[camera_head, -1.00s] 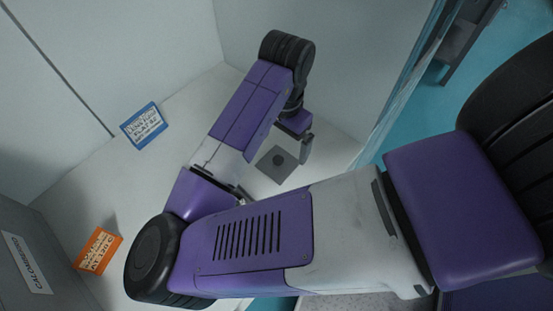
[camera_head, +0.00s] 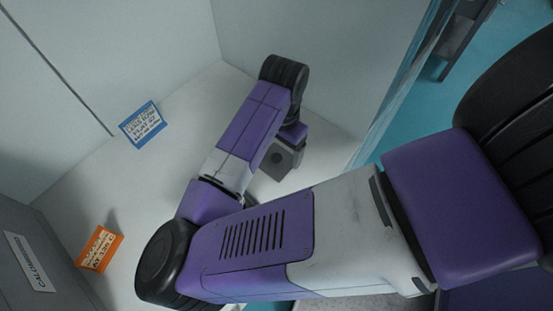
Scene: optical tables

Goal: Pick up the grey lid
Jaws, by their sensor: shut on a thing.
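The grey lid (camera_head: 271,168) is a flat square plate with a dark round spot near its middle. It is in the head view, on the white surface right of centre, below my wrist. My gripper (camera_head: 295,157) is at the lid's right side and overlaps it in the picture. It is shut on the lid. My wrist and forearm hide the contact and part of the lid's upper edge. I cannot tell whether the lid is clear of the surface.
A blue label card (camera_head: 143,126) and an orange label card (camera_head: 99,249) lie on the white surface at the left. A grey box with a white label (camera_head: 29,262) stands at the lower left. Pale walls close the back, and a clear panel (camera_head: 401,95) edges the right.

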